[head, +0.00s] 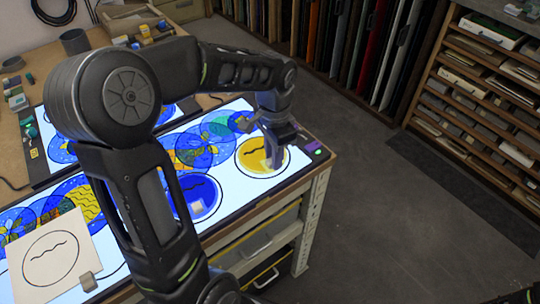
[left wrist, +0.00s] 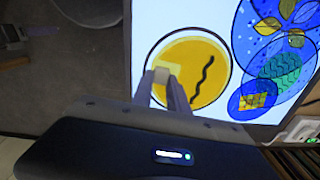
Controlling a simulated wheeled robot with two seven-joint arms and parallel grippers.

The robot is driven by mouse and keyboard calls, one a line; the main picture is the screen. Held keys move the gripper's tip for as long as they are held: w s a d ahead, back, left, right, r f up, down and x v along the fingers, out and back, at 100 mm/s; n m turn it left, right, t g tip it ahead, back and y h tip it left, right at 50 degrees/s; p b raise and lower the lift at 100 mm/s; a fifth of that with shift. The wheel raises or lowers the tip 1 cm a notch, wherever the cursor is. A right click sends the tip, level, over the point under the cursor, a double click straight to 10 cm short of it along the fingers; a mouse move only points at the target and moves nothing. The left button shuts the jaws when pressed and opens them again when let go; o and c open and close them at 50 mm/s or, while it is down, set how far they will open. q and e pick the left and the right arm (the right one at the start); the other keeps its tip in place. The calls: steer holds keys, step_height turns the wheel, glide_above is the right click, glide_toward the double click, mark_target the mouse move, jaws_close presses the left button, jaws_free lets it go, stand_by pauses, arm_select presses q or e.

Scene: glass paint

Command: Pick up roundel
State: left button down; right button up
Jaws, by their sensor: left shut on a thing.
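A yellow roundel (head: 257,149) with a dark rim and a wavy dark line lies on the lit panel (head: 238,196) near its right end. In the left wrist view the yellow roundel (left wrist: 212,60) appears flat on the bright surface. My left gripper (head: 273,163) reaches down over its right part. In the left wrist view my left gripper (left wrist: 165,84) is shut on a small pale block (left wrist: 161,73) at the roundel's edge area. I cannot tell whether the roundel is lifted at all. A blue roundel (head: 196,187) with its own pale block lies to the left. My right gripper does not show.
A white sheet with a drawn circle (head: 32,246) lies at the front left. Patterned blue glass discs (head: 217,135) lie behind the roundels. Small pots and blocks (head: 150,35) stand at the back. Shelves (head: 480,90) stand at the right, with clear floor (head: 400,220) before them.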

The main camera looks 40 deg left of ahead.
arm_select(q)
step_height(320, 180, up, 10)
stand_by(0.4)
stand_by(0.5)
